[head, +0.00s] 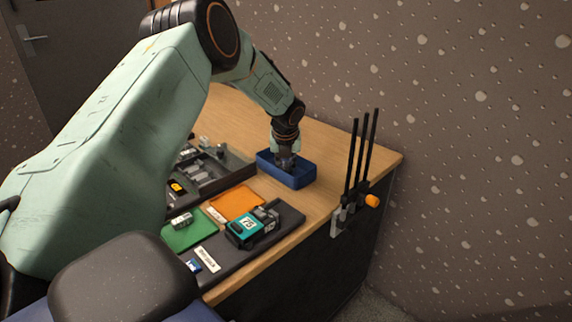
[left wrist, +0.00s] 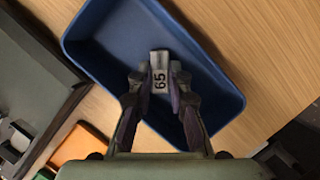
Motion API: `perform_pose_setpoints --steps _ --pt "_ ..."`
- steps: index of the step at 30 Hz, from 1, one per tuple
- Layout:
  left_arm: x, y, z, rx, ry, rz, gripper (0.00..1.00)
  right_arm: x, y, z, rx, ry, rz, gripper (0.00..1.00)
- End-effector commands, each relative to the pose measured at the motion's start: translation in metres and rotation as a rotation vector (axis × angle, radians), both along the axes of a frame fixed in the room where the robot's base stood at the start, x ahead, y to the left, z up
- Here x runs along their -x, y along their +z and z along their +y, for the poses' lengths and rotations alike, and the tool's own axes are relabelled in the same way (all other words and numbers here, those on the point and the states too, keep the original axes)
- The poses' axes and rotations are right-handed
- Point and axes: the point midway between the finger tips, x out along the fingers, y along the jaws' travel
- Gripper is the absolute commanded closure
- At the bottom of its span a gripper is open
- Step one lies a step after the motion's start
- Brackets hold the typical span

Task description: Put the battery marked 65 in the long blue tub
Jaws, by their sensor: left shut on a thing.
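The long blue tub (head: 297,177) stands on the wooden table toward its right end, and in the left wrist view the tub (left wrist: 92,55) fills the middle. My left gripper (head: 284,160) reaches down into the tub. In the left wrist view my left gripper (left wrist: 158,82) is shut on a small grey battery marked 65 (left wrist: 160,68), over the tub's floor. I cannot tell whether the battery touches the floor. My right gripper is not in view.
An orange mat (head: 236,202), a green mat (head: 187,236) and a teal device (head: 242,228) lie nearer the front. A dark compartment tray (head: 215,175) is left of the tub. Upright black rods (head: 362,150) with an orange knob stand at the table's right edge.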

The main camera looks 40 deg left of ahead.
Motion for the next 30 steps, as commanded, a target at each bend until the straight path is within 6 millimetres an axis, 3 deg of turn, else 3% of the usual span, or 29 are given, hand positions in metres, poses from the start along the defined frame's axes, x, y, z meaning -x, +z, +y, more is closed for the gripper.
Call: perform_pose_setpoints --steps 1,2,5,17,30 --pt "0.0 -0.002 0.0 0.001 0.0 0.001 1.0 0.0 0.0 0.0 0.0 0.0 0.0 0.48" --pt "0.0 -0.001 0.0 0.0 0.001 0.0 0.8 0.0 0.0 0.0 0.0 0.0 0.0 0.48" --pt "0.0 -0.001 0.0 0.0 0.001 0.0 0.73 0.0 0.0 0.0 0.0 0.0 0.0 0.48" --pt "0.002 0.008 -0.001 0.001 0.001 -0.001 0.73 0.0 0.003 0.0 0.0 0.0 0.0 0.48" --pt "0.026 0.088 -0.022 0.001 -0.001 -0.001 0.73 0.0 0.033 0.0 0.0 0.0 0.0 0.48"
